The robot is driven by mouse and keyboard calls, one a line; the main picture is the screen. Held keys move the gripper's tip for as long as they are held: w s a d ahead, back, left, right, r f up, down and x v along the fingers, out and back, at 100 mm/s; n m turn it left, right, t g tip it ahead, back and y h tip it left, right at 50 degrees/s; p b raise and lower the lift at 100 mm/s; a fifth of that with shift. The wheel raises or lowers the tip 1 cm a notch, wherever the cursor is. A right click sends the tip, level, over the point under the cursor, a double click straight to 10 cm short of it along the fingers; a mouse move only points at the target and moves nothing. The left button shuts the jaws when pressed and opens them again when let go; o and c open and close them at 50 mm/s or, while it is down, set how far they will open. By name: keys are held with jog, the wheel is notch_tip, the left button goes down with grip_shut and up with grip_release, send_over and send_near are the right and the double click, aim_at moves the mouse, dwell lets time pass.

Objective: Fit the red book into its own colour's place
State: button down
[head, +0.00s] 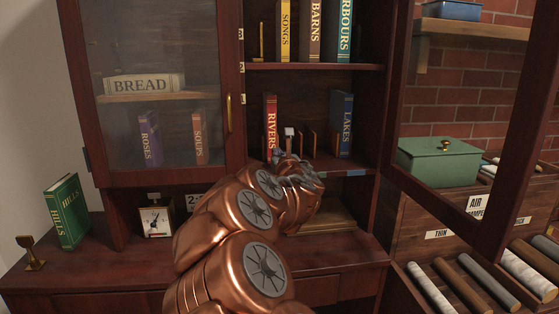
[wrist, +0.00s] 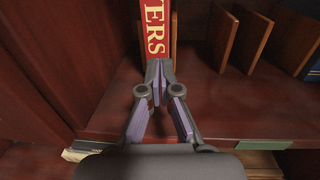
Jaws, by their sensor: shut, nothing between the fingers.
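The red book RIVERS (head: 270,118) stands upright on the middle shelf, spine facing out, at the left end of a row of wooden dividers (head: 308,141). In the wrist view the lower spine of the red book (wrist: 156,30) is straight ahead, with a divider close on its right. My gripper (head: 280,156) is at the foot of the book. In the wrist view my gripper (wrist: 158,66) has its fingertips together, empty, at or just before the spine; I cannot tell whether they touch it. Any red marker under the book is hidden.
A blue book LAKES (head: 342,124) stands at the rack's right end. A blue strip (head: 357,172) and a green strip (wrist: 263,144) mark the shelf edge. A green book HILLS (head: 66,211) stands on the lower counter. A glass door (head: 160,88) is at left; an open door frame is at right.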

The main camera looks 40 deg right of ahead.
jog(key=shift+x, duration=1.55)
jog(key=shift+w+d+b, duration=0.3)
jog(key=shift+w+d, duration=0.1)
jog(key=shift+w, duration=0.05)
jog(key=shift+x, duration=0.8)
jog(key=shift+r, duration=0.1)
jog(key=shift+w+a, duration=0.1)
jog(key=shift+a, duration=0.05)
jog(key=shift+a+b, duration=0.3)
jog(key=v, duration=1.3)
jog(key=shift+s+d, duration=0.15)
jog(key=shift+s, duration=0.4)
